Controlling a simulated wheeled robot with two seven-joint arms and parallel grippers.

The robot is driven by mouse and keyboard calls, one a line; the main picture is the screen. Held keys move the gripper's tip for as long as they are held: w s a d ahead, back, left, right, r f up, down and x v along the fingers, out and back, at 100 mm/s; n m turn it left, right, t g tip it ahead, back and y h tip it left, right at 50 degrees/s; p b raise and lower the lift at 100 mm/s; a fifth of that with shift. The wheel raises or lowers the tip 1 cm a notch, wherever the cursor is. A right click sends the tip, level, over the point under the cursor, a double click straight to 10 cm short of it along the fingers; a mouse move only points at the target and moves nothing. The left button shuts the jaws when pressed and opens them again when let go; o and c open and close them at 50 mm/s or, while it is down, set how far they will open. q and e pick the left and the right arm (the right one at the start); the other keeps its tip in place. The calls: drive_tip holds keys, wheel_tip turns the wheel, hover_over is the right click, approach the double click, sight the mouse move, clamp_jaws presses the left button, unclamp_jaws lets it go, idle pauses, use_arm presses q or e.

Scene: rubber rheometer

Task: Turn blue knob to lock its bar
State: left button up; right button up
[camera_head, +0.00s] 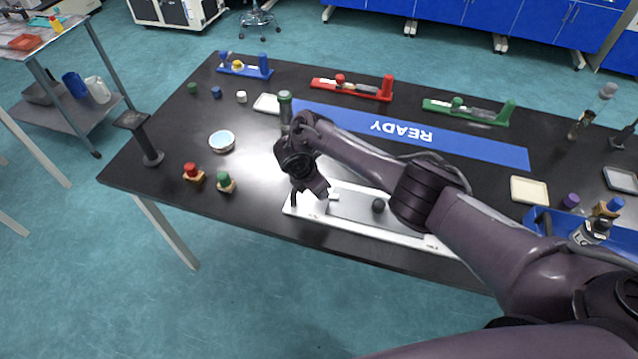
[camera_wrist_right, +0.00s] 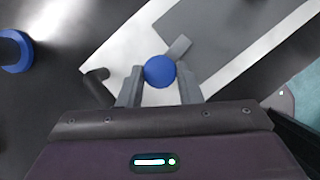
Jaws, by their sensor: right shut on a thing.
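In the right wrist view, a round blue knob (camera_wrist_right: 160,70) sits over a white plate (camera_wrist_right: 122,52). A short grey bar (camera_wrist_right: 180,47) sticks out from beside the knob toward the upper right. My right gripper (camera_wrist_right: 160,77) has one finger on each side of the knob and is shut on it. In the head view, my right gripper (camera_head: 311,198) is over the left end of the white plate (camera_head: 398,237) near the table's front edge; it hides the knob there. My left gripper is not in view.
A black peg (camera_wrist_right: 96,84) is left of the knob in the wrist view. Small red (camera_head: 193,170) and green (camera_head: 224,179) pieces stand to the left. A blue READY strip (camera_head: 470,147) lies behind.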

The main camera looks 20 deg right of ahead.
drive_tip(key=shift+m+g, duration=0.4)
drive_tip(key=shift+m, duration=0.6)
drive_tip(key=shift+w, duration=0.1)
drive_tip(key=o, duration=1)
drive_tip(key=p+v, duration=0.1)
drive_tip(key=v, duration=0.6)
drive_tip(key=shift+a+r+p, duration=0.25)
drive_tip(key=shift+r+p, duration=0.05)
drive_tip(key=shift+r, duration=0.05)
